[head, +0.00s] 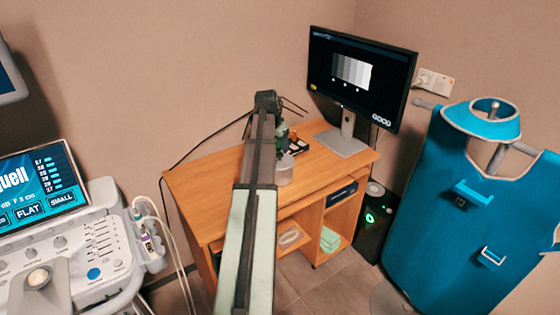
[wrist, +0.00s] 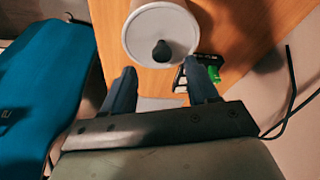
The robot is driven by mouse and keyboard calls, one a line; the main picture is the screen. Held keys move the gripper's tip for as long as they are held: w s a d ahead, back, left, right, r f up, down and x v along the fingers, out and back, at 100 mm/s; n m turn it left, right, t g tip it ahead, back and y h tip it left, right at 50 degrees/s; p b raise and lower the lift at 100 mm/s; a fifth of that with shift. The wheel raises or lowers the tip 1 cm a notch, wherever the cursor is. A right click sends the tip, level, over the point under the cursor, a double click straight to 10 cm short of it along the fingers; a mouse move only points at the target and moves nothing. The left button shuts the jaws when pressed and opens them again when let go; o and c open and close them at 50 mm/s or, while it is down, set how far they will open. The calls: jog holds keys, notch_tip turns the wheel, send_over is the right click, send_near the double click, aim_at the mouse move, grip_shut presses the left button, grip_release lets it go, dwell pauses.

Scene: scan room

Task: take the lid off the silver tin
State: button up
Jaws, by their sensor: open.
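The silver tin (wrist: 160,10) is in the wrist view at the top centre, standing on the wooden desk. Its pale round lid (wrist: 140,42) is on it, with a dark knob (wrist: 161,51) in the middle. My gripper (wrist: 160,72) is open, one finger on each side below the lid in the picture, with nothing between the fingers. The knob lies beyond the fingertips, and I cannot tell the gap in depth. In the head view the tin (head: 284,174) shows as a small grey shape, partly hidden by my arm.
A dark tray with a green item (wrist: 213,74) lies close to the right finger in the wrist view. A monitor (head: 358,78) stands at the desk's back right. The desk's left part (head: 205,190) is clear. A blue apron (head: 465,215) hangs at right; an ultrasound console (head: 70,245) stands left.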

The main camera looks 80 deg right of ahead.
aim_at(280, 154)
jog(key=shift+x, duration=2.4)
jog(key=shift+w+d+r, duration=0.1)
grip_shut()
